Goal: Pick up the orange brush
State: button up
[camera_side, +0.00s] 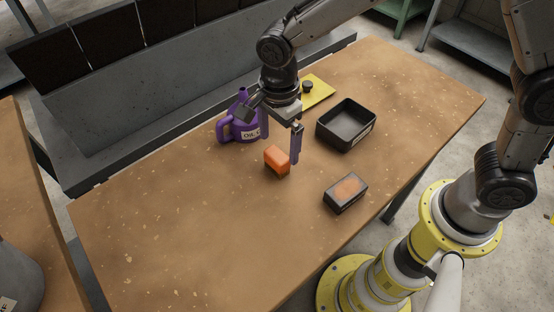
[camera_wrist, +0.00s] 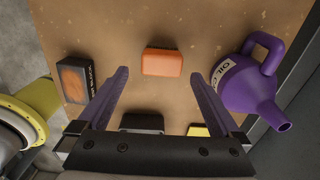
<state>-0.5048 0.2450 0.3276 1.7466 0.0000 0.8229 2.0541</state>
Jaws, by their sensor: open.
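The orange brush (camera_side: 277,160) is a small orange block lying on the brown workbench (camera_side: 160,235). In the wrist view the orange brush (camera_wrist: 162,62) sits beyond my fingertips, near the middle between them, with nothing touching it. Its bristles cannot be made out. My gripper (camera_side: 280,138) hangs above the bench close to the brush, with purple fingers. In the wrist view my gripper (camera_wrist: 160,75) is open and empty, its two fingers wide apart.
A purple oil can (camera_side: 243,125) stands left of my gripper. A black open bin (camera_side: 346,125) stands to the right. A yellow item (camera_side: 318,92) lies behind. The bench's left side is clear.

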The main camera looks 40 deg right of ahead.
aim_at(277, 154)
jog(key=shift+w+a+f, duration=0.1)
jog(key=shift+a+f, duration=0.05)
jog(key=shift+f, duration=2.45)
jog(key=c, duration=1.3)
